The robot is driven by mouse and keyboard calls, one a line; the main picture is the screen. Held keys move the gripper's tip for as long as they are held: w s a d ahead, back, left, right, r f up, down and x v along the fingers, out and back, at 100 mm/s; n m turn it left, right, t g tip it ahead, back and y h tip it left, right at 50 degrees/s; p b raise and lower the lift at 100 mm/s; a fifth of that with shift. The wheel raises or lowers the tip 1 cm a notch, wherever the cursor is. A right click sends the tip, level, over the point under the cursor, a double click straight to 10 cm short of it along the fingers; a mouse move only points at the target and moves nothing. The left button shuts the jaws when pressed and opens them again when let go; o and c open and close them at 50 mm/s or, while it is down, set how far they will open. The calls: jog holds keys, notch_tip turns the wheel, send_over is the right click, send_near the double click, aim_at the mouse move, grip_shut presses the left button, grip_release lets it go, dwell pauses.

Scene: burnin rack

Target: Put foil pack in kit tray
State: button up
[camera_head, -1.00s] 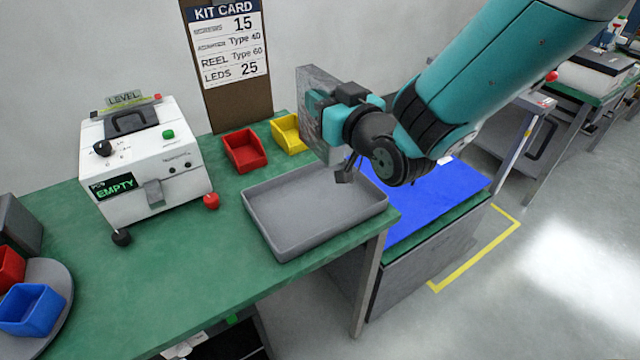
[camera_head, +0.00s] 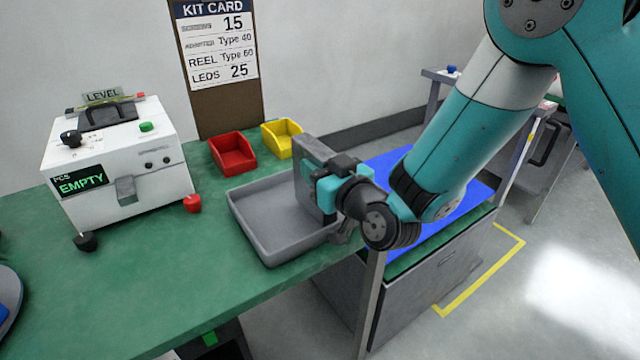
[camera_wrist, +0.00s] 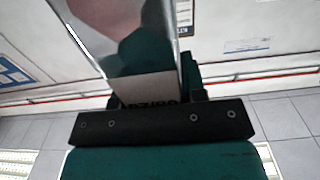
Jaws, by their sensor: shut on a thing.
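The foil pack (camera_head: 311,172) is a flat, grey, shiny sheet-like pack, held upright on edge. My gripper (camera_head: 322,188) is shut on it from the right side. In the wrist view the pack (camera_wrist: 125,35) is a mirror-like panel rising from the jaws. The grey kit tray (camera_head: 256,238) is a shallow open box on the green bench. The pack stands in front of its right part in the head view. I cannot tell whether the pack's lower edge touches the tray. The tray's visible floor is bare; its right end is partly hidden by the pack and gripper.
A red bin (camera_head: 233,155) and a yellow bin (camera_head: 281,138) stand behind the tray. A blue mat (camera_head: 392,160) lies right, beyond the bench edge. The green bench front (camera_head: 180,290) is clear.

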jog(key=shift+f, duration=0.65)
jog(key=shift+r, duration=0.15)
jog(key=o, duration=1.1)
jog(key=shift+f, duration=0.2)
jog(key=shift+r, duration=0.15)
jog(key=shift+s+b, duration=0.1)
jog(key=shift+b, duration=0.2)
